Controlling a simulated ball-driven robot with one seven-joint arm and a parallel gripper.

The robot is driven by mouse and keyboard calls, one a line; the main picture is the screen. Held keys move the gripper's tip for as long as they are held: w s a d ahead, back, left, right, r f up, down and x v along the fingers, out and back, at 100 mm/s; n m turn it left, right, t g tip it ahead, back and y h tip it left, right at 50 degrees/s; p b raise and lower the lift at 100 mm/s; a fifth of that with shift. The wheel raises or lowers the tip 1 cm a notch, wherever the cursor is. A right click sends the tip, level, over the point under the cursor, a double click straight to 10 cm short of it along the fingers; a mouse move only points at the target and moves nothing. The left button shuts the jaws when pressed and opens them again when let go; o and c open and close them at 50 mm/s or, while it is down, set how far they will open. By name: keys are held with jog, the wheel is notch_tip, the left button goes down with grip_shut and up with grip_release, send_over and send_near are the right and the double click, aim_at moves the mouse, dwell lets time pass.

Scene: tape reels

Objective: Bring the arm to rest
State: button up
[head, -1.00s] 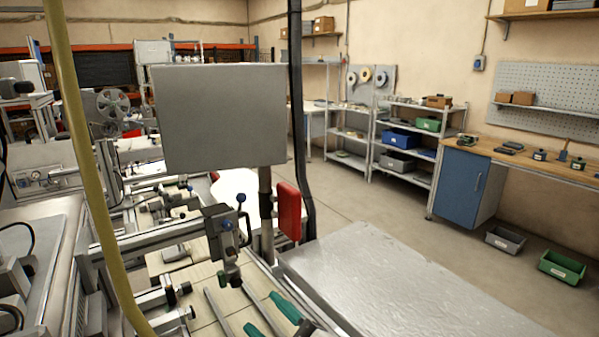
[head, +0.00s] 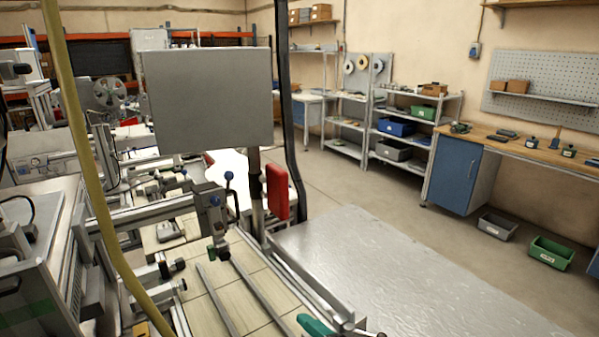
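My gripper is not in view, and I see no part that I can surely call my arm. Two tape reels, a whitish reel (head: 349,67) and another pale reel (head: 377,65), hang on a grey panel by the far wall. A large grey spoked reel (head: 109,92) stands among the machines at the left.
A metal-topped table (head: 400,270) fills the lower right, its top bare. Machine rails and a grey panel (head: 207,101) stand close at the left. A yellow hose (head: 75,130) crosses the left side. Grey (head: 497,227) and green (head: 550,253) bins lie on the floor.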

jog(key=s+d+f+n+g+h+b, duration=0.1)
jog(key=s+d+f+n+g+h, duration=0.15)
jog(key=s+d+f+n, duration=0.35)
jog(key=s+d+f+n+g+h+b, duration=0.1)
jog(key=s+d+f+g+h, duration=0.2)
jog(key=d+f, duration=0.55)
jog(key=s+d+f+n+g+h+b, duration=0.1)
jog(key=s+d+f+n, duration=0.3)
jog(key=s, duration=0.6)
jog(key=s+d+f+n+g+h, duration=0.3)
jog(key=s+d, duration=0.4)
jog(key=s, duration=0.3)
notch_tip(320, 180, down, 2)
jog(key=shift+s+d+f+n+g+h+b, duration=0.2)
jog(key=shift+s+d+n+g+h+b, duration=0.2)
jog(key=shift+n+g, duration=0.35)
